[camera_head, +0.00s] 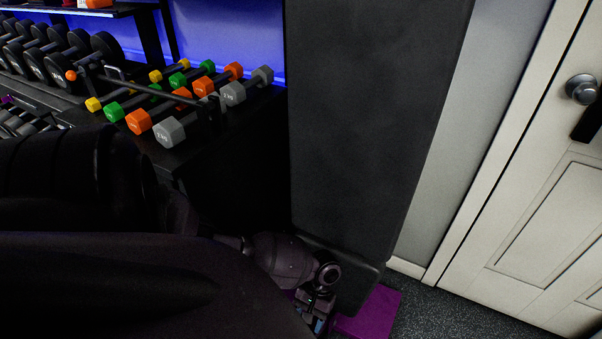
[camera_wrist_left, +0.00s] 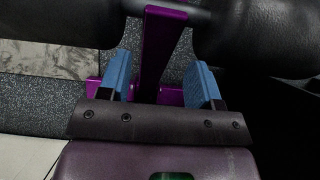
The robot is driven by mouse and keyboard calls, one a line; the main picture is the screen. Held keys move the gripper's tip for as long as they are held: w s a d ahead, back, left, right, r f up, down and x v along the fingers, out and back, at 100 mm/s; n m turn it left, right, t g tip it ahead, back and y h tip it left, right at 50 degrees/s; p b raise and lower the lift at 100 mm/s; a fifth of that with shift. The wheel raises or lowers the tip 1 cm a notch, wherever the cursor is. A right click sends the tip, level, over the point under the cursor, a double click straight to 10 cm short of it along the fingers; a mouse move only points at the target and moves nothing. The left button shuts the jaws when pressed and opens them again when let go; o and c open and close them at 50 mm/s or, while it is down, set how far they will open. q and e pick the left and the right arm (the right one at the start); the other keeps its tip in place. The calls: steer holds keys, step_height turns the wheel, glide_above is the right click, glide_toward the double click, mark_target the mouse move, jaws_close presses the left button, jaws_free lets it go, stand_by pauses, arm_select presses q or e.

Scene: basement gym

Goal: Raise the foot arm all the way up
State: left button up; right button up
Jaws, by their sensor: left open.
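The foot arm shows in the left wrist view as a purple bar (camera_wrist_left: 157,48) with thick black foam rollers on both sides, one at the upper left (camera_wrist_left: 65,22) and one at the upper right (camera_wrist_left: 255,38). My left gripper (camera_wrist_left: 160,84) is open, with its blue fingers on either side of the purple bar. I cannot tell whether either finger touches the bar. In the head view my left gripper (camera_head: 318,311) is low in the middle, partly cut off at the bottom, and the foot arm is not clearly visible there. My right gripper is not in view.
A tall black padded upright (camera_head: 370,130) stands just beyond my left gripper, with a purple part (camera_head: 370,315) at its foot. A rack with colored dumbbells (camera_head: 170,131) is at the upper left. A white door (camera_head: 545,220) is at the right, with dark speckled floor (camera_head: 430,315) before it.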

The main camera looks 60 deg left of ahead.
arm_select(q)
step_height(320, 180, up, 13)
steer(key=p, duration=0.4)
steer(key=shift+f, duration=0.2)
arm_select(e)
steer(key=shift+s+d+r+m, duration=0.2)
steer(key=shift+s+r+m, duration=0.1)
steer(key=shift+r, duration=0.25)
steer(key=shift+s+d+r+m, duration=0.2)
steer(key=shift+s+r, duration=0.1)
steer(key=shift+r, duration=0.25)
